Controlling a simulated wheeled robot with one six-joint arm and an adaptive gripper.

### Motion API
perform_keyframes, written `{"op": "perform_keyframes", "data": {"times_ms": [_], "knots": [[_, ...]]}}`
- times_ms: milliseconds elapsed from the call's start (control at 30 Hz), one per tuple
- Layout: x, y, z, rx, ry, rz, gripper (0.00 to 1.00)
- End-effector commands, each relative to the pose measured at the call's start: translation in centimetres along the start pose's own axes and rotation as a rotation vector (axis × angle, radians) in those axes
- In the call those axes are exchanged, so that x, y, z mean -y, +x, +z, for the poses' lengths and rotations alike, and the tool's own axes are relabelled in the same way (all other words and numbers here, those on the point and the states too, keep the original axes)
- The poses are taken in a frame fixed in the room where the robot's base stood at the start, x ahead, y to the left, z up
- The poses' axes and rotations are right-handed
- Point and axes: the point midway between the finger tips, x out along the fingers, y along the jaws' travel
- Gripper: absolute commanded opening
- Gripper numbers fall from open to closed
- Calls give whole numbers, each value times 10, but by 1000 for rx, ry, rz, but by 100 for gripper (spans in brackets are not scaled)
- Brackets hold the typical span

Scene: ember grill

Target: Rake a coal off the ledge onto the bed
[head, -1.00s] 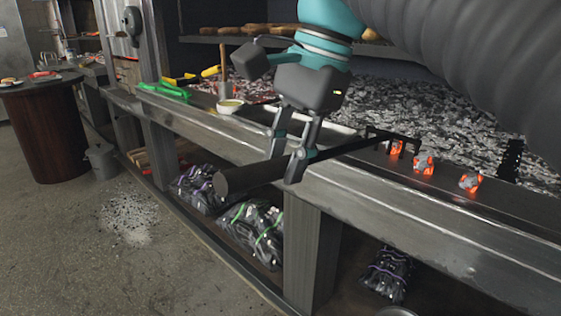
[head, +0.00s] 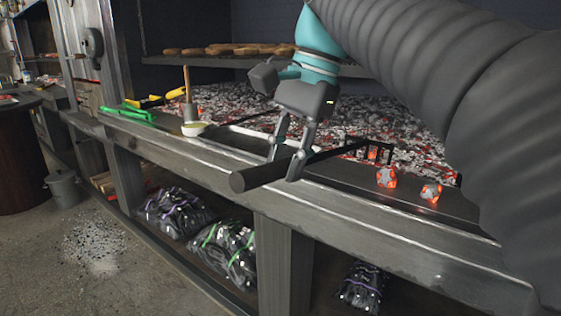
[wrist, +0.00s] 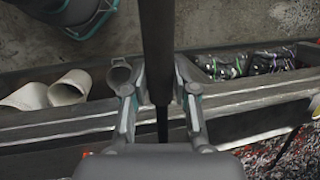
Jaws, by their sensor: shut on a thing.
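My gripper (head: 283,168) is shut on the thick dark handle of a rake (head: 258,176), above the front ledge (head: 345,207). The handle also crosses between my fingers in the wrist view (wrist: 157,45). The rake's thin shaft runs right to a black head (head: 360,146) at the coals. One glowing orange coal (head: 374,154) is partly hidden by the head; I cannot tell whether they touch. Two more grey-orange coals, one nearer (head: 387,177) and one farther right (head: 431,192), sit on the ledge. The ember bed (head: 300,112) lies behind.
A shelf with bread-like pieces (head: 225,50) hangs above the bed. Wrapped bags (head: 228,252) stand below the ledge.

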Motion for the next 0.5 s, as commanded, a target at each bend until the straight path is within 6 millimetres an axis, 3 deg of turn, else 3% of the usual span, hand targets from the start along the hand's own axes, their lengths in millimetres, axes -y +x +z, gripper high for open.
{"op": "perform_keyframes", "data": {"times_ms": [500], "knots": [[4, -16, 41, -3, -3, -4, 0]]}}
